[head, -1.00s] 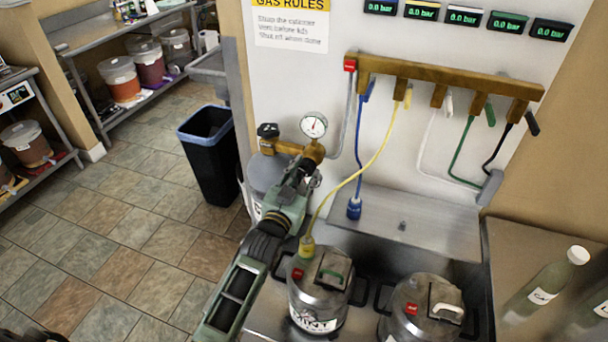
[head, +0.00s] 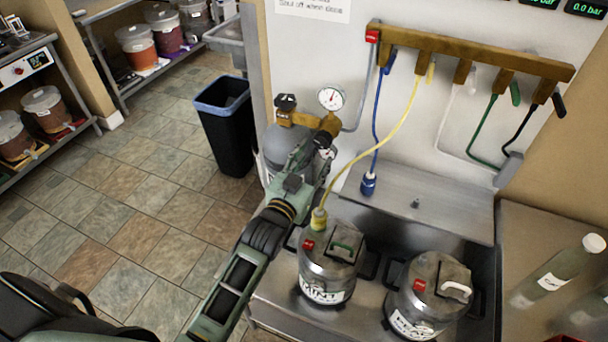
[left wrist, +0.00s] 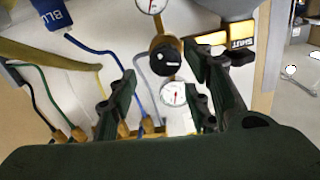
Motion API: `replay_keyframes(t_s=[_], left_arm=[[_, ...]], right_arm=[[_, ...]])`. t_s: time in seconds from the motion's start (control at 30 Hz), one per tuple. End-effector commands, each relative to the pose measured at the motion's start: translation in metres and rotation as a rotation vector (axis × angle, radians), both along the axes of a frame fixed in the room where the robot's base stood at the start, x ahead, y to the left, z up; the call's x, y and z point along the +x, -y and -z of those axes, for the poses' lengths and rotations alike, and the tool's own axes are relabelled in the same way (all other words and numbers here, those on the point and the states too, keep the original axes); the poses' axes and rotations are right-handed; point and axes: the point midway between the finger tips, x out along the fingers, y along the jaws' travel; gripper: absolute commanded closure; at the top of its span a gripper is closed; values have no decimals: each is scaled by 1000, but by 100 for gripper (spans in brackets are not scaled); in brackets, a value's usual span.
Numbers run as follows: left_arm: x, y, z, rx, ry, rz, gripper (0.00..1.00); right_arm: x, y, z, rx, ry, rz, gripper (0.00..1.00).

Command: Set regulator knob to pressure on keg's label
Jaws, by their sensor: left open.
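The brass regulator (head: 308,119) sits on the grey gas cylinder (head: 282,150), with a round gauge (head: 331,98) on top. In the left wrist view its black knob (left wrist: 165,57) faces me, with a white mark. A second gauge (left wrist: 173,94) is beside it; another is cut off at the top edge. My left gripper (head: 320,145) is open, its fingers on either side of the knob in the wrist view; contact cannot be told. It hides the knob in the head view. The yellow hose joins the left keg (head: 328,262), whose label (head: 325,292) seems to read MINT; no pressure is legible.
A second keg (head: 437,285) stands to the right. A brass manifold (head: 480,62) with several valves hangs on the wall, with hoses below. The blue hose's connector (head: 368,184) hangs loose. A black bin (head: 228,130) stands left of the cylinder. The tiled floor is open.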

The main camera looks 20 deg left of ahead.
Motion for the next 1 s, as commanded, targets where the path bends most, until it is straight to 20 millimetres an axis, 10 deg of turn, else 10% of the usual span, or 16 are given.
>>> replay_keyframes(t_s=[0.4,1.0], left_arm=[[-65,-4,0,1,-1,1,55],[-69,-4,0,1,-1,1,55]], right_arm=[[0,-1,0,1,1,0,23],[1,-1,0,1,1,1,23]])
